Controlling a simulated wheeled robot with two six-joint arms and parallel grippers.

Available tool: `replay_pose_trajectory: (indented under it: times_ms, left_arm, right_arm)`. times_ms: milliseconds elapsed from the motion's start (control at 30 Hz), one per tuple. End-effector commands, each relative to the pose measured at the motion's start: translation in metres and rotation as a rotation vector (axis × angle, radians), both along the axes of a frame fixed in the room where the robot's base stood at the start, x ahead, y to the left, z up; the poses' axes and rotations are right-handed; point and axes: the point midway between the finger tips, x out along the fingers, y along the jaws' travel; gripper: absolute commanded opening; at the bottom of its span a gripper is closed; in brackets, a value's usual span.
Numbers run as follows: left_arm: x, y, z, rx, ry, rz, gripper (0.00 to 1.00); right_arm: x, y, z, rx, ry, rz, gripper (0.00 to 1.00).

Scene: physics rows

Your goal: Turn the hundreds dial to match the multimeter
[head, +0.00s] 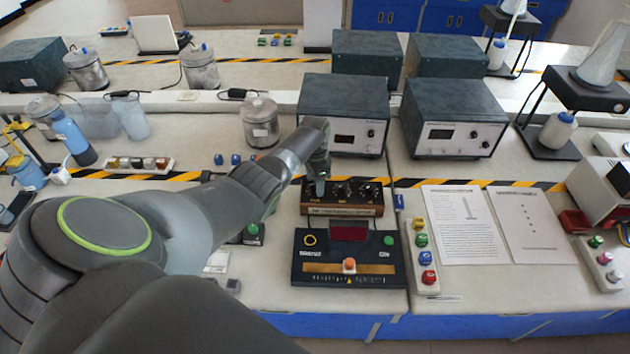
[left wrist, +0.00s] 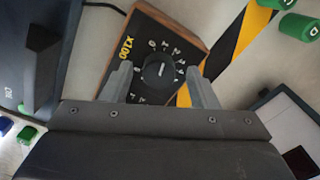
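The dial box (head: 345,210) is a small wood-edged box with a dark top and a row of black knobs. My left gripper (head: 320,186) is over its left end, hiding the leftmost knob there. In the left wrist view the hundreds dial (left wrist: 158,71), marked X100 in yellow, is a round black knob with a white pointer line. My left gripper (left wrist: 160,78) is open, one finger on each side of the dial with visible gaps. My right gripper is not in view.
A second grey instrument (head: 455,112) stands at the back right. A metal canister (head: 260,125) is left of the arm. Printed sheets (head: 470,225) and a strip of coloured buttons (head: 421,255) lie right of the console. Yellow-black tape (head: 480,183) runs behind the box.

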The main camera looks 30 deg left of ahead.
Motion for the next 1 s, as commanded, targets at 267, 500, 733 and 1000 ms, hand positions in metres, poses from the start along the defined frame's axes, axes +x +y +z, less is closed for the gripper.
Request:
replay_pose_trajectory:
  times_ms: [267, 500, 733, 1000]
  left_arm:
    - [0.000, 0.000, 0.001, -0.001, 0.000, -0.001, 0.54]
    - [0.000, 0.000, 0.026, 0.001, -0.003, -0.001, 0.54]
    - [0.000, 0.000, 0.063, 0.000, -0.004, -0.001, 0.54]
    - [0.001, 0.000, 0.120, 0.001, -0.006, -0.001, 0.54]
  right_arm:
    - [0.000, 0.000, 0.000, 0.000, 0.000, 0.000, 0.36]
    - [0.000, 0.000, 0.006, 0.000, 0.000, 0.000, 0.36]
    - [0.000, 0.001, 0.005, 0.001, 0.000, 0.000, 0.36]
    - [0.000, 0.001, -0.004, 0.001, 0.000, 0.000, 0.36]
